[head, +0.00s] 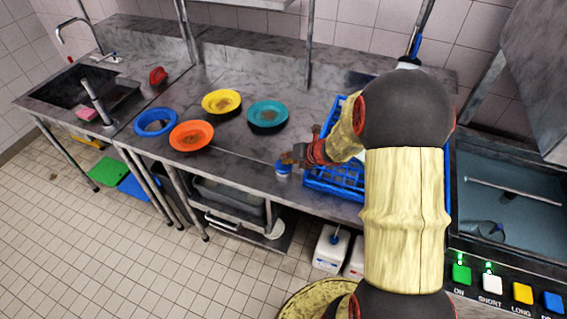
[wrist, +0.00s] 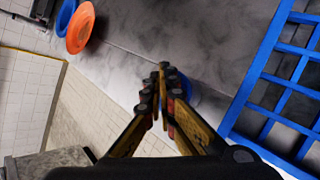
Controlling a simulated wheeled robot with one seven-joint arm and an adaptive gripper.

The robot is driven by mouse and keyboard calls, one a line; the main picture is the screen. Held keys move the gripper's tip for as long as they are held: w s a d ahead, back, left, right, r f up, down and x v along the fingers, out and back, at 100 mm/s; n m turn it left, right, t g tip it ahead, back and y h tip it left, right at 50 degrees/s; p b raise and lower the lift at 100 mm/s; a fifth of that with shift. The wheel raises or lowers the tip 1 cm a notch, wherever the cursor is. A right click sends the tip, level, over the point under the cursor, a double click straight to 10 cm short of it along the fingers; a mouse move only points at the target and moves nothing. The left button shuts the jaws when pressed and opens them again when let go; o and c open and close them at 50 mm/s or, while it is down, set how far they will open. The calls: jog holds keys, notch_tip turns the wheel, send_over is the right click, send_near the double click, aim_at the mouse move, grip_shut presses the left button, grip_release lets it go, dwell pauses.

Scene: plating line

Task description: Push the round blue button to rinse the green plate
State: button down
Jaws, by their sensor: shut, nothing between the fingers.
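My gripper (head: 288,158) is shut and empty, low over the front of the counter. Its closed fingertips also show in the wrist view (wrist: 163,70). A small round blue button with a pale lower part (head: 283,169) sits at the counter's front edge, right by the fingertips. In the wrist view the fingers partly cover a round blue thing (wrist: 193,97), which appears to be this button. I cannot tell whether the fingertips touch it. The green plate (head: 267,112), teal-green with a brown smear, lies on the counter behind and left of my gripper.
A blue rack (head: 330,180) stands right beside my gripper and also shows in the wrist view (wrist: 243,100). A square blue button (head: 553,303) is on the right-hand panel.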

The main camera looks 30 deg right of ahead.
jog(key=shift+r+p, duration=0.45)
jog(key=shift+r, duration=0.3)
jog(key=shift+r, duration=0.1)
notch_tip(320, 180, up, 5)
jog(key=p, duration=0.4)
dwell(0.7)
